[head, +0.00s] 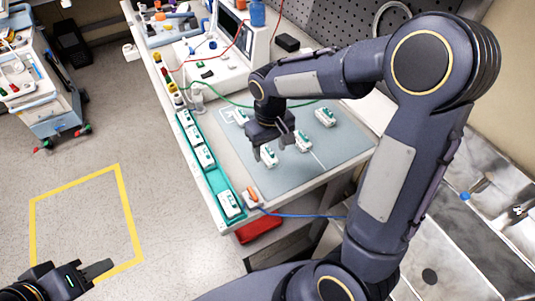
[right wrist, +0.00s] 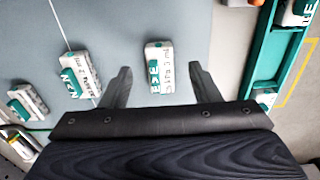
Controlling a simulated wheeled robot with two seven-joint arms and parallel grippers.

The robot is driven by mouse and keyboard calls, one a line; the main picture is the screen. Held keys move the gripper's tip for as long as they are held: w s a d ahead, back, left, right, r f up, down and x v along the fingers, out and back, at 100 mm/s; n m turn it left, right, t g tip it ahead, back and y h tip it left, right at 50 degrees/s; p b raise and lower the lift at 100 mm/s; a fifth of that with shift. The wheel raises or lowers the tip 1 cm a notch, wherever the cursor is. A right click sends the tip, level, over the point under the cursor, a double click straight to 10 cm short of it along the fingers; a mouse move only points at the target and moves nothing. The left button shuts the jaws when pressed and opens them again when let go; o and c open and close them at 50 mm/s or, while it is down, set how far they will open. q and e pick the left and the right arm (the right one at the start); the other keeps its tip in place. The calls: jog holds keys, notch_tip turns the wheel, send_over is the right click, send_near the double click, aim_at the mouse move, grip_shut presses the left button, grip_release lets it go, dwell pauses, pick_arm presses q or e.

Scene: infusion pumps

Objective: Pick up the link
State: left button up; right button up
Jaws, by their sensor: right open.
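Several white-and-green units lie on the grey mat; I cannot tell from the lettering which is the link. One unit (head: 268,155) is just below my right gripper (head: 279,146). In the right wrist view this unit (right wrist: 159,68) lies between the spread fingers of my right gripper (right wrist: 162,85), with clear space on both sides. The gripper is open and empty. Two more units (right wrist: 79,74) (right wrist: 27,103) lie to the left in that view. My left gripper (head: 97,270) is at the lower left of the head view, over the floor, far from the units; its opening is unclear.
A teal tray (head: 212,181) holding several similar units runs along the table's left edge. A white machine (head: 232,62) with coloured cables stands behind. An orange-and-white piece (head: 252,196) with a blue cable sits at the front corner. A red bin (head: 259,230) is below.

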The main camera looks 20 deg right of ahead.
notch_tip(320, 180, down, 2)
jog(key=shift+c, duration=0.2)
jog(key=c, duration=1)
jog(key=shift+r, duration=0.15)
jog(key=shift+c, duration=0.2)
